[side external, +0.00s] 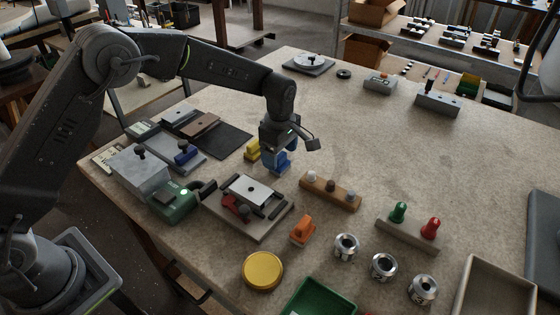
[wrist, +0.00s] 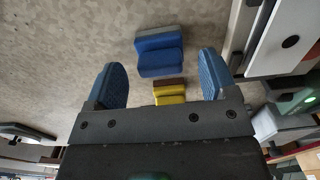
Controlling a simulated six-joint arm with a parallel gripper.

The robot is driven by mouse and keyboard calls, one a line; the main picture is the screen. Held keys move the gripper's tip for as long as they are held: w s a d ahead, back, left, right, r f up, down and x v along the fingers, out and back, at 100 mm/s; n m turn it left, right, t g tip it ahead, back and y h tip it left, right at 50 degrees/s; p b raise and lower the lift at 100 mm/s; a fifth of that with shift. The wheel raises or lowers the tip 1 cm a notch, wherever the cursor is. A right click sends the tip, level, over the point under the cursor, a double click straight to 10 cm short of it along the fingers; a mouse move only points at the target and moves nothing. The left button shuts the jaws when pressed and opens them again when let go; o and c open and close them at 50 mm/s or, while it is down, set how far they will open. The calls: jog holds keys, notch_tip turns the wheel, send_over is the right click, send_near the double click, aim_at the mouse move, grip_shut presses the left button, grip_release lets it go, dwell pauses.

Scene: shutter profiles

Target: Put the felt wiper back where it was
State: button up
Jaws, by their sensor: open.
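A blue block with a grey layer along one side (wrist: 159,52) lies on the table in the wrist view; the layer looks like felt. It shows as a blue shape (side external: 281,165) under my gripper in the side view. A yellow block with a brown layer (wrist: 170,94) lies close beside it, and also shows in the side view (side external: 252,150). Which of the two is the felt wiper I cannot tell for certain. My gripper (wrist: 163,72) is open and empty, its blue-padded fingers apart; in the side view my gripper (side external: 279,147) hangs just above the blocks.
A fixture plate with a white panel (side external: 247,196) stands in front, with a green device (side external: 174,203) to its left. A wooden rack with knobs (side external: 330,192) and an orange block (side external: 302,231) are to the right. A dark mat (side external: 222,140) lies left. The table's far middle is clear.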

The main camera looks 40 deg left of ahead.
aim_at(279, 155)
notch_tip(279, 155, up, 9)
jog(key=shift+f, duration=0.1)
jog(key=s+a+r+m+t, duration=0.1)
jog(key=s+a+r+m, duration=0.25)
jog(key=s+r, duration=0.3)
jog(key=s+a+r+m+t, duration=0.2)
jog(key=s+r+m, duration=0.2)
jog(key=s+r, duration=0.25)
jog(key=s+a+f+m+t, duration=0.1)
jog(key=s+a+m, duration=0.1)
jog(key=s+m, duration=0.3)
jog(key=s+a+f+m+t, duration=0.1)
jog(key=s+m, duration=0.4)
jog(key=s, duration=0.8)
jog(key=shift+s+a+f+t, duration=0.3)
jog(key=shift+s+a+f, duration=0.05)
